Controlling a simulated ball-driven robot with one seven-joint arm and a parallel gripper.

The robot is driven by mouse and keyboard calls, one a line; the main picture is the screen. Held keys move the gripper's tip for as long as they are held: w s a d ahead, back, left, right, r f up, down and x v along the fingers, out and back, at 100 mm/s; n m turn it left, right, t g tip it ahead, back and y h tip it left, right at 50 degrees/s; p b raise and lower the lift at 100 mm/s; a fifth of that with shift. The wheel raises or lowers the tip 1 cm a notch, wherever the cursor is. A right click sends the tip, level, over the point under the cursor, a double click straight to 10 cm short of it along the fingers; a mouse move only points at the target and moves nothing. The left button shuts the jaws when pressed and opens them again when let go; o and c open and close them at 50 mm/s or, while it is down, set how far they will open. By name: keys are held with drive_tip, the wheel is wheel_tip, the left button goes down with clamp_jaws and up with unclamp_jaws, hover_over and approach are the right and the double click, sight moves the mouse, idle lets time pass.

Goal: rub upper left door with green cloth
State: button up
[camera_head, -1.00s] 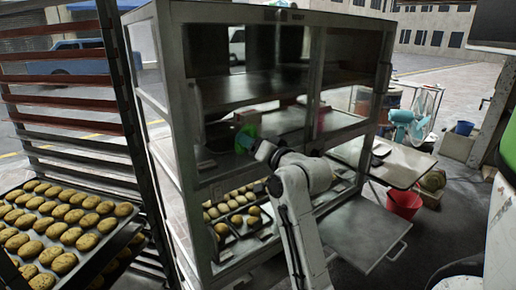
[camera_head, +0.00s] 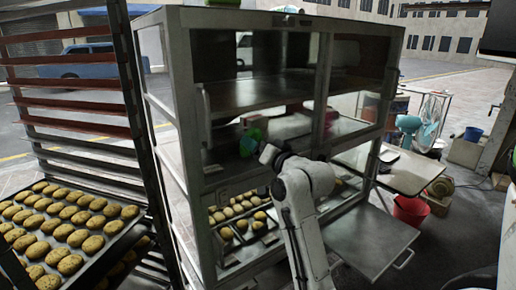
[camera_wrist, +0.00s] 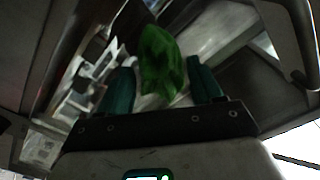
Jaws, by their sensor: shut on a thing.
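A crumpled green cloth (camera_head: 249,141) is in my gripper, in front of the lower part of the glass upper left door (camera_head: 258,95) of the metal cabinet. In the wrist view the cloth (camera_wrist: 162,66) sticks out between the two dark teal fingers of my gripper (camera_wrist: 162,85). The gripper (camera_head: 262,150) is shut on it. I cannot tell whether the cloth touches the glass.
A red bucket (camera_head: 410,208) and teal fan (camera_head: 410,125) stand at right. A green item (camera_head: 222,2) lies on top.

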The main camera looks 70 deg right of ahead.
drive_tip(key=shift+w+d, duration=0.35)
drive_tip(key=shift+w, duration=0.25)
drive_tip(key=s+d, duration=0.4)
drive_tip(key=d, duration=0.2)
drive_tip(key=shift+s+d, duration=0.15)
drive_tip(key=shift+d, duration=0.25)
idle(0.7)
drive_tip(key=shift+w+a+p, duration=0.45)
drive_tip(key=shift+w+a, duration=0.3)
drive_tip(key=shift+a, duration=0.4)
drive_tip(key=shift+w+a+p, duration=0.45)
drive_tip(key=shift+w+a, duration=0.3)
drive_tip(key=shift+a, duration=0.4)
drive_tip(key=shift+w+a+p, duration=0.45)
drive_tip(key=shift+w+a, duration=0.3)
drive_tip(key=shift+a, duration=0.4)
drive_tip(key=shift+s+r+p, duration=0.15)
drive_tip(key=shift+r+p, duration=0.95)
drive_tip(key=shift+r, duration=0.1)
drive_tip(key=shift+s+d+b, duration=0.15)
drive_tip(key=shift+s+d, duration=0.55)
drive_tip(key=shift+d, duration=0.45)
drive_tip(key=shift+s+d+b, duration=0.2)
drive_tip(key=shift+s+d, duration=0.5)
drive_tip(key=shift+d, duration=0.5)
drive_tip(key=shift+s+d+b, duration=0.15)
drive_tip(key=shift+s+d, duration=0.55)
drive_tip(key=shift+d, duration=0.45)
